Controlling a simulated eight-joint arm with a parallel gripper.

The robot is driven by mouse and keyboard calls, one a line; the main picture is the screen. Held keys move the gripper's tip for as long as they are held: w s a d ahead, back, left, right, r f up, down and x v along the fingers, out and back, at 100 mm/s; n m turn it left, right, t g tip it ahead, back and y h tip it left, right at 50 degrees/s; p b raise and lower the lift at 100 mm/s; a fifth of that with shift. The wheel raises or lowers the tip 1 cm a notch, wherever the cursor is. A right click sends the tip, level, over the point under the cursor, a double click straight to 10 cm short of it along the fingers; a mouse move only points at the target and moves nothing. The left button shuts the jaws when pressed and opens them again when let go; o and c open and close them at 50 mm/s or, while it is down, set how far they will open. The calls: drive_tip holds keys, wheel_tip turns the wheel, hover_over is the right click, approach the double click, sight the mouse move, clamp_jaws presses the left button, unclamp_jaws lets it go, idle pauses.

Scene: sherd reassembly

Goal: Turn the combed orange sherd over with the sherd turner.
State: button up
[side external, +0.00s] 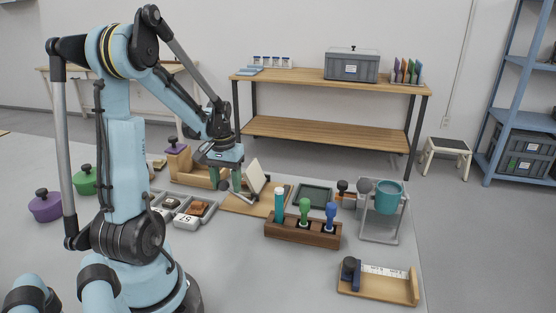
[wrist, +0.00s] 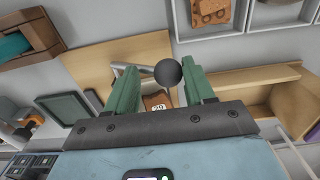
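The sherd turner has a wooden base (side external: 238,207) and a cream flap (side external: 256,176) that stands tilted in the side view. In the wrist view its board (wrist: 92,62) lies beneath my gripper, with a grey rod and a dark round knob (wrist: 168,73). My gripper (wrist: 158,72) has its two green fingers apart, on either side of the knob, with a gap visible at the left. An orange-brown piece with a white label (wrist: 157,103) shows between the fingers, mostly hidden; I cannot tell whether it is combed. In the side view my gripper (side external: 230,184) is low beside the flap.
Grey trays (side external: 187,222) with sherds stand left of the turner; one orange sherd (wrist: 211,10) shows in the wrist view. A wooden rack (side external: 302,233) with coloured handles stands in front. A wooden stand (side external: 195,172) lies behind, and a dark green tray (side external: 313,195) to the right.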

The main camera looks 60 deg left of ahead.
drive_tip(key=shift+s+a+f, duration=0.2)
drive_tip(key=shift+a+f, duration=0.05)
drive_tip(key=shift+f, duration=0.2)
drive_tip(key=shift+s+a+f, duration=0.2)
drive_tip(key=shift+a+f, duration=0.05)
drive_tip(key=shift+f, duration=0.15)
drive_tip(key=shift+s+r, duration=0.1)
drive_tip(key=shift+r, duration=0.85)
drive_tip(key=shift+d+r, duration=0.1)
drive_tip(key=shift+r, duration=1.6)
drive_tip(key=w+d+r+m+t, duration=0.2)
drive_tip(key=d+m, duration=0.1)
drive_tip(key=d, duration=0.6)
drive_tip(key=w+d+r+m+t, duration=0.1)
drive_tip(key=w+d+m+t, duration=0.1)
drive_tip(key=d, duration=0.7)
drive_tip(key=w+d+r+m+t, duration=0.2)
drive_tip(key=d+m+t, duration=0.1)
drive_tip(key=d, duration=0.6)
drive_tip(key=shift+w+r+m, duration=0.3)
drive_tip(key=shift+m, duration=0.2)
